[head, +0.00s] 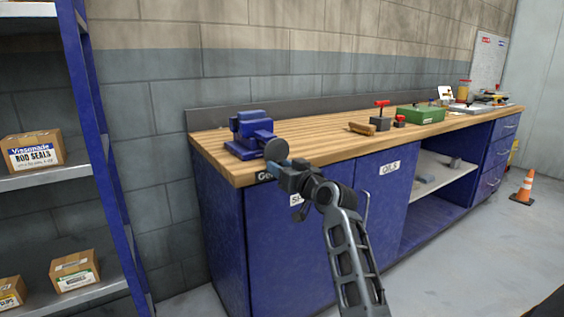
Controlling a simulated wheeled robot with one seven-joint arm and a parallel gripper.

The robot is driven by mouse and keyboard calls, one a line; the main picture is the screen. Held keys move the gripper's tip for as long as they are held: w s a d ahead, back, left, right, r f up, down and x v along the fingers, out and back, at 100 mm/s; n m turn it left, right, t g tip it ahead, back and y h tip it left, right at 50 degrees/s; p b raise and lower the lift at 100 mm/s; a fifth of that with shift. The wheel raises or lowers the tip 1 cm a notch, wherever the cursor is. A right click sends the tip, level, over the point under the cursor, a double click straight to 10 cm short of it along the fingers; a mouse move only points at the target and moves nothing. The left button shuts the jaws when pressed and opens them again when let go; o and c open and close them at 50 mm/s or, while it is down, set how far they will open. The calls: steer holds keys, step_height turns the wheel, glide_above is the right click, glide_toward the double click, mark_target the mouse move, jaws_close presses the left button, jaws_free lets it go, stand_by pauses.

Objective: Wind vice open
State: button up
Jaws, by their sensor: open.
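A blue vice (251,130) stands on the left end of the wooden bench top, near its front edge. A round dark grey disc (276,149), which looks like the vice's handwheel, shows at its front right. My gripper (277,168) is open and reaches up to the disc from the front. My wrist and fingers hide the lower part of the disc. I cannot tell whether the fingers touch it or stand around it.
The wooden bench top (310,146) runs right above blue cupboards. A wooden block (362,129), red-handled tools (382,112) and a green tray (420,114) lie further along it. A blue-framed shelf with cartons (35,151) stands left. An orange cone (524,188) stands on the clear floor right.

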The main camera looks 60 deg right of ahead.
steer(key=m+p, duration=0.2)
steer(key=m, duration=0.1)
steer(key=shift+r, duration=0.4)
steer(key=m+p, duration=0.5)
steer(key=m, duration=0.1)
steer(key=m+p, duration=0.4)
steer(key=m, duration=0.2)
steer(key=shift+f+m+p, duration=0.15)
steer(key=shift+m+p, duration=0.15)
steer(key=shift+f+m, duration=0.3)
steer(key=shift+m, duration=0.6)
